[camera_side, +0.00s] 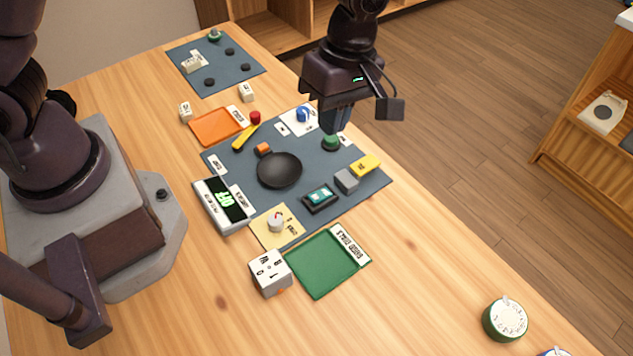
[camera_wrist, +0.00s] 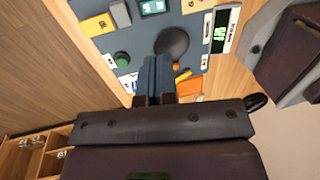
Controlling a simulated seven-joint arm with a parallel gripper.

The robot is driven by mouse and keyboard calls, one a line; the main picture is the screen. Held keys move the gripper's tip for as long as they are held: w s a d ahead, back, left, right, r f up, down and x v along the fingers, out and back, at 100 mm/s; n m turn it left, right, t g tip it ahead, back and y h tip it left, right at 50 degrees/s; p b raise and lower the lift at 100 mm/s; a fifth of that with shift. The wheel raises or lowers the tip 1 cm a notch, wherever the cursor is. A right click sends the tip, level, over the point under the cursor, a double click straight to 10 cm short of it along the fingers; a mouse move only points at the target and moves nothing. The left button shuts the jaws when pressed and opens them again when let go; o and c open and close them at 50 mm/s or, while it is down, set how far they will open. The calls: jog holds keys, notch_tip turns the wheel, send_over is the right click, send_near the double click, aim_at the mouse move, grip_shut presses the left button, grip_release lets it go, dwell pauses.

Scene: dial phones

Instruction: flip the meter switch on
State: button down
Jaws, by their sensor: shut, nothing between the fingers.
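A white boxed meter (camera_side: 222,205) with a black display stands at the left edge of the blue-grey mat. Its display (camera_wrist: 220,32) reads OFF in green. I cannot make out its switch lever clearly in either view. My gripper (camera_side: 335,126) is shut and empty. It hangs over the far right part of the mat, just above and beside a green round button (camera_side: 331,143), well away from the meter. In the wrist view the closed blue-grey fingers (camera_wrist: 157,76) point toward the mat, with the green button (camera_wrist: 122,59) to their left.
The mat (camera_side: 228,164) holds a black dish (camera_side: 280,170), a teal-screened device (camera_side: 320,198), a grey block (camera_side: 346,180), a yellow block (camera_side: 365,165) and a blue knob (camera_side: 303,114). A dial on a yellow plate (camera_side: 268,240), a green tray (camera_side: 322,262) and an orange tray (camera_side: 216,127) lie around.

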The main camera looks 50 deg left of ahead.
aim_at(314, 195)
dwell(0.3)
jog(key=s+f, duration=0.1)
jog(key=f, duration=0.8)
jog(key=s+f, duration=0.1)
jog(key=f, duration=0.3)
jog(key=shift+s+f, duration=0.35)
jog(key=shift+f, duration=0.05)
